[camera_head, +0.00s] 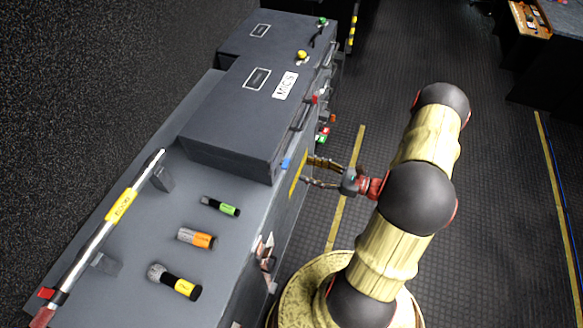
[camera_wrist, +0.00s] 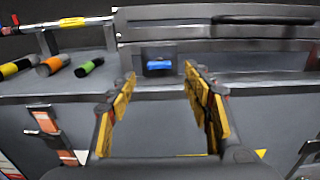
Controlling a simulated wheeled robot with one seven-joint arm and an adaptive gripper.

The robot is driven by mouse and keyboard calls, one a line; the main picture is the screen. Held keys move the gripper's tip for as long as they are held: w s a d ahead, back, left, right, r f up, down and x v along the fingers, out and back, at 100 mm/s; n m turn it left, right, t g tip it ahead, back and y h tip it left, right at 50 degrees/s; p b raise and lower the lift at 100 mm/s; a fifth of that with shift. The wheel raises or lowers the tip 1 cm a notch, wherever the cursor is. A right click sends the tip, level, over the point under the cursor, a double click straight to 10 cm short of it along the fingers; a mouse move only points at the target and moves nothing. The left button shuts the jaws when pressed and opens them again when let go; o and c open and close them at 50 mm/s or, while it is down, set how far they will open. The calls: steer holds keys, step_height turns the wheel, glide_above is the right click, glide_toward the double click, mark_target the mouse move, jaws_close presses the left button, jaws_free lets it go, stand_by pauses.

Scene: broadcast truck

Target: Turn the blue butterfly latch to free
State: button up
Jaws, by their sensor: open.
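The blue latch (camera_head: 285,164) is a small blue piece low on the front of the dark case labelled MICS, near its left front corner. In the wrist view the blue latch (camera_wrist: 160,66) sits on a dark plate, straight ahead between my fingers and beyond their tips. My gripper (camera_head: 306,170) is open and empty, in front of the case and close to the latch. Its two yellow-padded fingers (camera_wrist: 160,72) stand apart on either side of the latch in the wrist view. I cannot tell whether either finger touches anything.
The dark MICS case (camera_head: 230,110) stands on a grey bench (camera_head: 130,230). A red latch (camera_head: 315,99) is further along its front. Microphones with green (camera_head: 229,209), orange (camera_head: 202,240) and yellow (camera_head: 182,287) bands lie left, beside a boom pole (camera_head: 100,238). Floor is clear right of my arm.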

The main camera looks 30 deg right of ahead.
mark_target(285, 163)
steer(key=b+x, duration=0.1)
steer(key=x, duration=0.5)
steer(key=shift+w+a, duration=0.15)
steer(key=shift+w, duration=0.05)
steer(key=shift+c, duration=0.8)
steer(key=c, duration=1)
